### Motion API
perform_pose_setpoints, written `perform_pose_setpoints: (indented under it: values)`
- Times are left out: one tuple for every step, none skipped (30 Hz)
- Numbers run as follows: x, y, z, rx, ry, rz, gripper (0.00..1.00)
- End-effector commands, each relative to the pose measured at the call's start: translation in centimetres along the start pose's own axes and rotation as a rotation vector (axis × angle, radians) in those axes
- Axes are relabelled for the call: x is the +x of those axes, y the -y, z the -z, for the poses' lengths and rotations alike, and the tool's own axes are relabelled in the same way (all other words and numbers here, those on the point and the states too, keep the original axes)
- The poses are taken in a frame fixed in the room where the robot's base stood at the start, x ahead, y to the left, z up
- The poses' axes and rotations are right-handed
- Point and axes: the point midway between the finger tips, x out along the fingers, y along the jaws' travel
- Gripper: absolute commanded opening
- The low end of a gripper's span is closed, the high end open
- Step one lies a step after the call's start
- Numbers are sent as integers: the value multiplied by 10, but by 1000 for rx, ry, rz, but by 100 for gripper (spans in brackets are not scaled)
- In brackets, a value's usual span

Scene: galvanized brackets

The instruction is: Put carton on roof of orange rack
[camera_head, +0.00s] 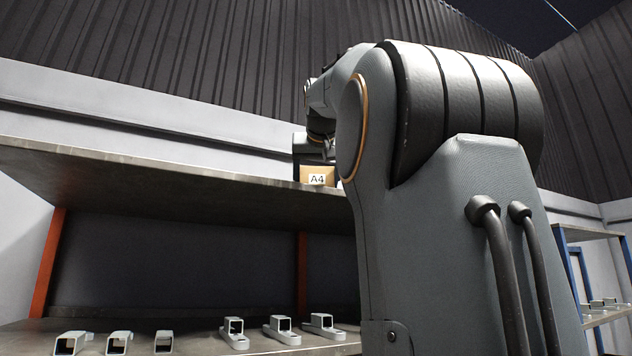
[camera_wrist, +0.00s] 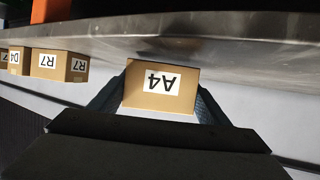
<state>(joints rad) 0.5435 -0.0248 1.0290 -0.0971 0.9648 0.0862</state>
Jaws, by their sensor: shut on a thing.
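The carton (camera_head: 317,176) is a small tan box with a white A4 label, at the front edge of the rack's roof in the head view. In the wrist view the carton (camera_wrist: 160,103) appears upside down between the two fingers of my gripper (camera_wrist: 160,92), which is shut on it. In the head view my gripper (camera_head: 314,153) is partly hidden by my arm. The orange rack's roof (camera_head: 150,161) is a grey metal sheet on orange posts (camera_head: 47,262). The carton is at or just above the roof; I cannot tell whether they touch.
In the wrist view, other tan cartons labelled R7 (camera_wrist: 58,66) and D4 (camera_wrist: 18,61) stand along the roof to the left. Several grey brackets (camera_head: 282,330) lie on the shelf below the roof. A blue rack (camera_head: 590,232) stands at the right.

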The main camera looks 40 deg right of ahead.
Motion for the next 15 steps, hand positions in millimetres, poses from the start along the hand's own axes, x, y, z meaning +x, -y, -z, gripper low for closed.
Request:
perform_pose_setpoints:
  values:
    - [0, 0, 0, 0, -1, 0, 38]
    - [0, 0, 0, 0, -1, 0, 38]
    - [0, 0, -1, 0, -1, 0, 38]
    - [0, 0, -2, 0, -1, 0, 38]
    - [1, 0, -2, 0, -1, 0, 38]
    - [1, 0, -3, 0, -1, 0, 38]
    - [1, 0, -3, 0, -1, 0, 38]
    - [2, 0, -4, 0, -1, 0, 38]
    - [2, 0, -4, 0, -1, 0, 38]
    - [2, 0, -5, 0, -1, 0, 38]
    - [2, 0, -6, 0, -1, 0, 38]
    - [2, 0, -6, 0, -1, 0, 38]
    - [3, 0, -7, 0, -1, 0, 38]
    - [3, 0, -7, 0, -1, 0, 38]
    - [3, 0, -8, 0, -1, 0, 38]
